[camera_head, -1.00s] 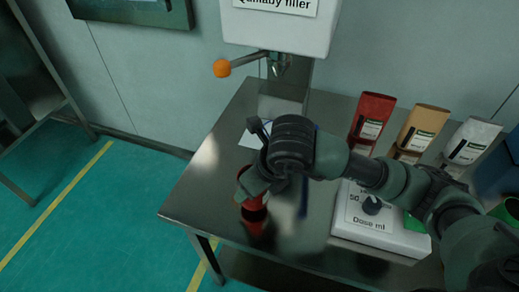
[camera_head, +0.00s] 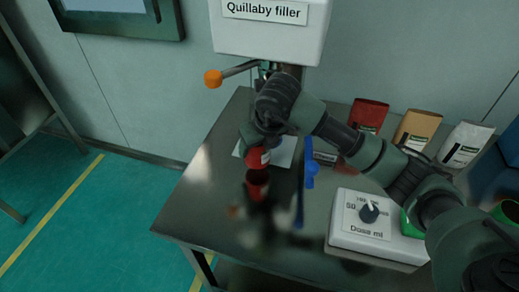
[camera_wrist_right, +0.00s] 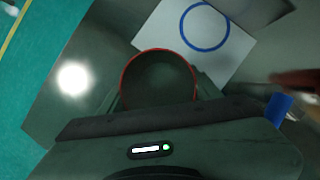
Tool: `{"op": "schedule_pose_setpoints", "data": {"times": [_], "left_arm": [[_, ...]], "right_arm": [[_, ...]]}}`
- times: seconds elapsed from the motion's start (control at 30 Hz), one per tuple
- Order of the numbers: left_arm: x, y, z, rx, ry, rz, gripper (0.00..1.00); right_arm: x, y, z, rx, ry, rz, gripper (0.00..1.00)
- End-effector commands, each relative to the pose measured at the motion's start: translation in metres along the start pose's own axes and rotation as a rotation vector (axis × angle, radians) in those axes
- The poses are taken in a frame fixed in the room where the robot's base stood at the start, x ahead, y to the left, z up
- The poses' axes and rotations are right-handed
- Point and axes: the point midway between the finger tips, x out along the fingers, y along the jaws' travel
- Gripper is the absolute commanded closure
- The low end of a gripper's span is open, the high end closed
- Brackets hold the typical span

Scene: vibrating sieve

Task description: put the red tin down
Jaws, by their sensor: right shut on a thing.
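The red tin (camera_head: 257,158) is held upright in my right gripper (camera_head: 254,139), low over the steel table, with its reflection below it. In the right wrist view the tin's round red rim (camera_wrist_right: 158,50) shows between the fingers of my right gripper (camera_wrist_right: 158,92), and its inside looks dark. A white sheet (camera_head: 285,152) lies just behind and to the right of the tin. In the wrist view this sheet (camera_wrist_right: 240,55) bears a blue ring (camera_wrist_right: 228,32), and the tin is beside the ring. Whether the tin's base touches the table cannot be told. My left gripper is not in view.
The Quillaby filler (camera_head: 268,35), with an orange-knobbed lever (camera_head: 213,77), hangs above the back of the table. A blue tool (camera_head: 311,168) lies right of the tin. A white dose box (camera_head: 375,225) and several pouches (camera_head: 415,130) are further right. The table's front left is clear.

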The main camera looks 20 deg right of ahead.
Motion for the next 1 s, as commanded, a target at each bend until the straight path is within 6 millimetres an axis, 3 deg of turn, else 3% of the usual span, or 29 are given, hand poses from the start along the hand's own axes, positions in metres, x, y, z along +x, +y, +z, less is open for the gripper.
{"op": "schedule_pose_setpoints", "data": {"times": [0.2, 0.5, 0.83, 0.87, 0.93, 1.0], "left_arm": [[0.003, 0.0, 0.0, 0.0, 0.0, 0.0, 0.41], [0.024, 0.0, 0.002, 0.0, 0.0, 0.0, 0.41], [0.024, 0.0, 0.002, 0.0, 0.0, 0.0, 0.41], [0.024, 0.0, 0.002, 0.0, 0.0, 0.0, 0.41], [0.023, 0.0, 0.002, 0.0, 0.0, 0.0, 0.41], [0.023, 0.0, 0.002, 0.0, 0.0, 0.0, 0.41]], "right_arm": [[0.007, -0.017, 0.016, 0.0, 0.0, 0.0, 0.78], [0.04, -0.017, 0.002, -0.002, 0.002, 0.001, 0.78], [0.042, -0.017, 0.002, -0.002, 0.0, 0.0, 0.78], [0.042, -0.017, 0.001, -0.001, 0.001, 0.0, 0.34], [0.041, -0.017, 0.002, -0.001, 0.0, 0.0, 0.15], [0.041, -0.017, 0.002, -0.001, 0.0, 0.0, 0.15]]}}
